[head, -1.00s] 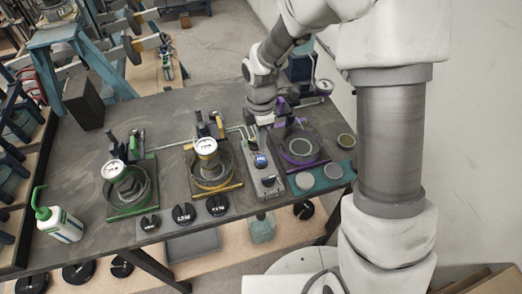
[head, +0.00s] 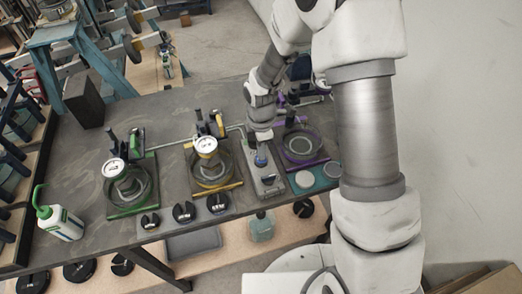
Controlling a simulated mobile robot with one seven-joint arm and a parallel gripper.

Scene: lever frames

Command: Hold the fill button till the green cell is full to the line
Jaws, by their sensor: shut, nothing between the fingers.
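The green cell (head: 146,199), a clear round vessel on a green-edged base, stands at the left of the dark bench, with a white gauge above it. Its level and line are too small to read. A grey control box (head: 270,186) lies right of the yellow cell (head: 236,186). It has a blue round button (head: 261,161) near its far end and a darker part lower down. Which one is the fill button I cannot tell. My gripper (head: 259,151) is shut and empty, pointing down right at the blue button. Whether it touches I cannot tell.
A purple-edged cell (head: 318,161) stands right of the box, partly behind my arm. Pale round discs (head: 304,180) lie in front of it. Black knobs (head: 184,212) line the bench's front edge. A white bottle with a green spout (head: 60,222) stands at the left.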

